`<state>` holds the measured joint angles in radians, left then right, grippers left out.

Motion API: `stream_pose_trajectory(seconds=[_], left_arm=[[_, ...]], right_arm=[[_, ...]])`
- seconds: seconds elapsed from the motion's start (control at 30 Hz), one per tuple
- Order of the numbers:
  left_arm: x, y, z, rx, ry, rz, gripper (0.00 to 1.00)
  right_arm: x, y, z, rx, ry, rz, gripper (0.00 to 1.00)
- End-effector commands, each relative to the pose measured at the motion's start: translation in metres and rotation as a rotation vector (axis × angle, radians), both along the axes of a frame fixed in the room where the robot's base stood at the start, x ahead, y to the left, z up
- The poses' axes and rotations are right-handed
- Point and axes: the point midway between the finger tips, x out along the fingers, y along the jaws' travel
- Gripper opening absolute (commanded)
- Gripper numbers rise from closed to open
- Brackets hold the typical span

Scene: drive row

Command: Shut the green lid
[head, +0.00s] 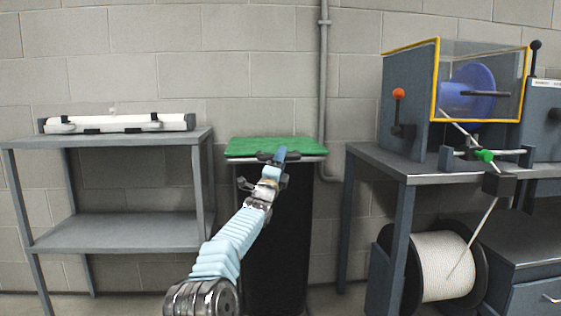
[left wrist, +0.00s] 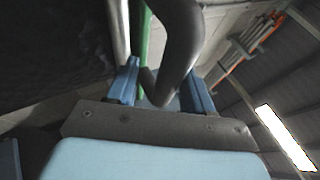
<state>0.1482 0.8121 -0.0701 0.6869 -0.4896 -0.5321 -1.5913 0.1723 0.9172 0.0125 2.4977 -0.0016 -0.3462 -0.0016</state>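The green lid (head: 262,147) lies about level on top of a tall dark bin (head: 278,240). I cannot tell whether it fully meets the rim. A dark handle (head: 266,156) is at its front edge. My left gripper (head: 280,156) is at that front edge. In the left wrist view, a curved grey bar (left wrist: 182,40) that looks like the handle runs between the two blue fingers of my left gripper (left wrist: 162,84). The fingers stand apart, and whether they press on the bar is unclear. The lid shows there as a thin green strip (left wrist: 145,30). My right gripper is not in view.
A grey shelf table (head: 110,140) with a white bar-shaped device (head: 120,123) stands left of the bin. On the right is a workbench (head: 400,168) with a yellow-framed machine (head: 480,85). A cable reel (head: 440,265) sits below it. A wall with a pipe is behind.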

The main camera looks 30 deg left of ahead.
Motion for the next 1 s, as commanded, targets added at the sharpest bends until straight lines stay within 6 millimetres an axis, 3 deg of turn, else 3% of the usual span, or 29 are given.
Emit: stream_pose_trajectory(seconds=[0.17, 0.37, 0.7, 1.0], left_arm=[[-0.003, 0.000, 0.000, 0.000, -0.004, 0.000, 0.52], [-0.020, -0.001, -0.014, 0.000, -0.002, 0.000, 0.52], [-0.077, -0.006, -0.045, 0.000, -0.001, 0.001, 0.52], [-0.114, -0.010, -0.065, 0.000, 0.000, 0.000, 0.52]], right_arm=[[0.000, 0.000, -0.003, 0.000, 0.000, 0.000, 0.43], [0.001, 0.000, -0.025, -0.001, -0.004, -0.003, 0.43], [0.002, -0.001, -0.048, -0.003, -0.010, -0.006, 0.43], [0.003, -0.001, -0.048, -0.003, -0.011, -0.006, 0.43]])
